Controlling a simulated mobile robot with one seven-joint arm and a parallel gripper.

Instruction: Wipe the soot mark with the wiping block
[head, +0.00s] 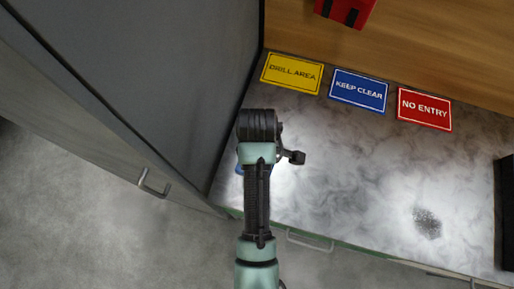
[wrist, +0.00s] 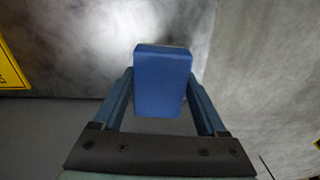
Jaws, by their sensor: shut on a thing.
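The soot mark (head: 426,223) is a dark speckled patch on the grey marbled worktop, at the right in the head view. The wiping block (wrist: 162,75) is a blue block held between the two fingers of my gripper (wrist: 160,92) in the wrist view. In the head view my arm hides most of the gripper, and only a small blue bit shows beside it, left of the soot mark and well apart from it. I cannot tell how high the block is above the worktop. The soot mark is not in the wrist view.
A tall grey cabinet (head: 150,75) stands close on the left. Yellow (head: 292,73), blue (head: 358,91) and red (head: 425,109) signs lie along the worktop's back. A red object (head: 345,11) is behind them. A black object (head: 505,210) stands at the right edge. The worktop (head: 350,180) between is clear.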

